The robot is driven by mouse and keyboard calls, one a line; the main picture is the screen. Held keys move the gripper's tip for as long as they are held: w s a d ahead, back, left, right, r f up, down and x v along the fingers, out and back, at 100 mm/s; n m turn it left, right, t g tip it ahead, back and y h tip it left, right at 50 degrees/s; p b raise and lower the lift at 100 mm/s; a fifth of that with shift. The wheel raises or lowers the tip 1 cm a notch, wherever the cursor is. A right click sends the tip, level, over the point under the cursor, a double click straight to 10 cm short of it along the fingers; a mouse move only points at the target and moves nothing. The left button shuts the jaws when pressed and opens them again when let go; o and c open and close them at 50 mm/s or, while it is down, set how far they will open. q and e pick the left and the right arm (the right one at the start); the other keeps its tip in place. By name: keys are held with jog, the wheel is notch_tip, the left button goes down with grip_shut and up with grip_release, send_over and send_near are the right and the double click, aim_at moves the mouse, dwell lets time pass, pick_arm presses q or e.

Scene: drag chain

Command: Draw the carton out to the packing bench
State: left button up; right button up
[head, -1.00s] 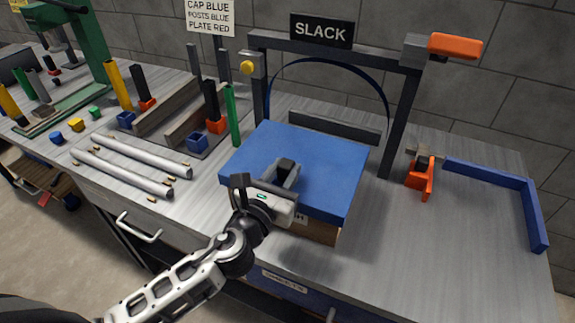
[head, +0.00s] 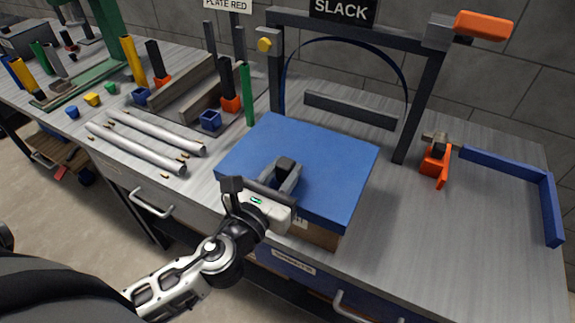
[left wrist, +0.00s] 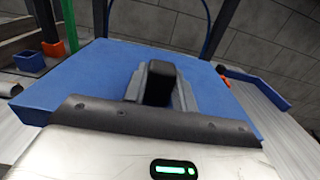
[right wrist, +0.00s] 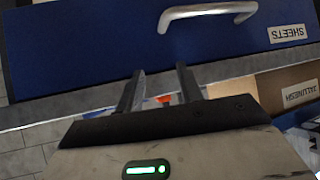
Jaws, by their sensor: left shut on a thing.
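The carton is a box with a blue top (head: 320,150) and a brown cardboard side (head: 322,236). It sits on the grey bench (head: 440,270) near its front edge, in front of a dark strapping frame (head: 412,115) under the SLACK sign. My left gripper (head: 284,172) reaches over the front edge of the blue top. My right gripper (right wrist: 160,90) is open and empty before a blue drawer front, and is outside the head view.
An orange clamp (head: 437,165) and blue angled rail (head: 520,175) stand right of the carton. The bench's front right is clear. The right wrist view shows the SHEETS drawer (right wrist: 110,45) and a cardboard box (right wrist: 265,85).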

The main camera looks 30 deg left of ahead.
pick_arm(q)
jog(key=shift+s+f, duration=0.1)
jog(key=shift+s, duration=0.2)
jog(key=o, duration=1.1)
